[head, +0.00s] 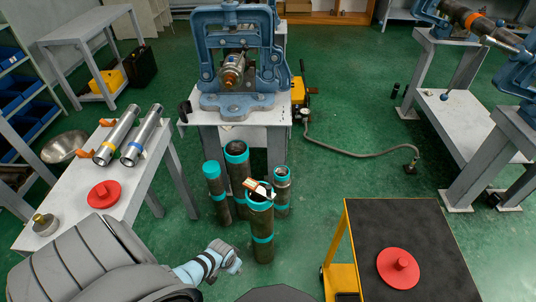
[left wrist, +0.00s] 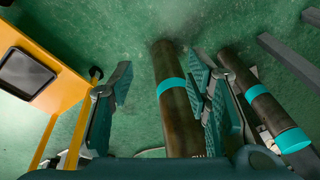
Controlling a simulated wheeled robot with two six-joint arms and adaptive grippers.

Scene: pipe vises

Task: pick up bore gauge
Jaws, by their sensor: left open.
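I cannot clearly pick out the bore gauge. A small white, orange and dark object (head: 258,188) lies across the top of the front standing pipe (head: 262,225) in the head view; it is too small to name surely. My left gripper (head: 226,258) is low, left of that pipe, in the head view. In the left wrist view my left gripper (left wrist: 160,72) has its fingers spread wide. A dark pipe with a teal band (left wrist: 172,84) shows in the gap between them; no grip is seen. My right gripper is not in view.
Several teal-banded pipes stand on the green floor before the blue vise (head: 238,103). A dark-topped yellow cart (head: 375,225) with another red disc stands at right.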

